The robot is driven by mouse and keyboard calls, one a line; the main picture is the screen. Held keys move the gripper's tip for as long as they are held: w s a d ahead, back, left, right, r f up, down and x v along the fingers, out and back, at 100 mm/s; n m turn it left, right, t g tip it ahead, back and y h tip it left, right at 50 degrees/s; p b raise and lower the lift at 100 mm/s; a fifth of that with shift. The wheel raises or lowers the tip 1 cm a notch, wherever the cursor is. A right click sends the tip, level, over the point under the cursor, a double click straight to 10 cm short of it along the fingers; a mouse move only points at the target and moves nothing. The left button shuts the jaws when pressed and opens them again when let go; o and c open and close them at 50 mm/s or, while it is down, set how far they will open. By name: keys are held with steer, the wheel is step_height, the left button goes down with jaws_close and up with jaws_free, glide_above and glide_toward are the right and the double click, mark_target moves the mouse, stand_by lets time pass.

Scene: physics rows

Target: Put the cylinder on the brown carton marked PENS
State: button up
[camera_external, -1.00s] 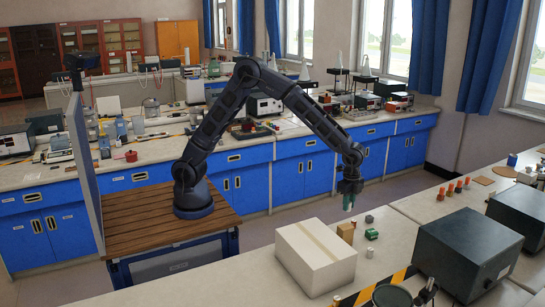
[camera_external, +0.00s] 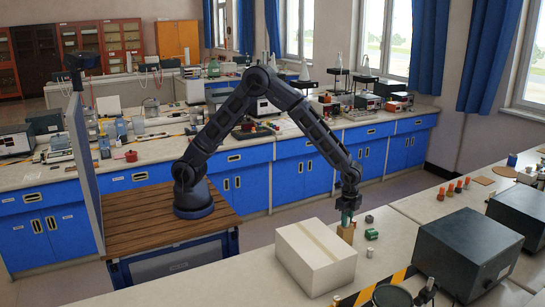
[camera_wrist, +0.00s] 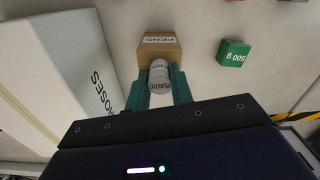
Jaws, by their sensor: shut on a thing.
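The brown carton (camera_external: 346,237) stands on the front bench, and its PENS label faces the wrist camera in the wrist view (camera_wrist: 160,42). My gripper (camera_external: 347,218) is right above the carton. In the wrist view, its green fingers (camera_wrist: 160,88) are shut on a pale grey cylinder (camera_wrist: 159,77) marked PLASTIC. The cylinder overlaps the near part of the carton there. I cannot tell whether it touches the carton's top. In the external view the fingers hide the cylinder.
A green 500 g block (camera_external: 371,234) and a small grey object (camera_external: 369,219) are to the right. A dark equipment case (camera_external: 468,252) stands further right.

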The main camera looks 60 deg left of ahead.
steer(key=shift+f, duration=0.1)
steer(key=o, duration=0.9)
steer(key=shift+o, duration=0.2)
step_height(320, 180, up, 12)
steer(key=s+a+r+n+t, duration=0.1)
steer(key=a+r+n, duration=0.1)
steer(key=a+r, duration=0.6)
steer(key=s+a+r+n, duration=0.1)
steer(key=a+r+n, duration=0.2)
steer(key=a, duration=0.9)
steer(key=s+a+r+n+t, duration=0.1)
steer(key=a+r+n, duration=0.1)
steer(key=a+r, duration=0.6)
steer(key=s+a+f+n+t, duration=0.1)
steer(key=s+a+n, duration=0.8)
steer(key=s+a, duration=1.3)
steer(key=a+t, duration=0.1)
steer(key=a, duration=0.1)
steer(key=shift+s+a+f+t, duration=0.3)
steer(key=shift+a+f, duration=0.05)
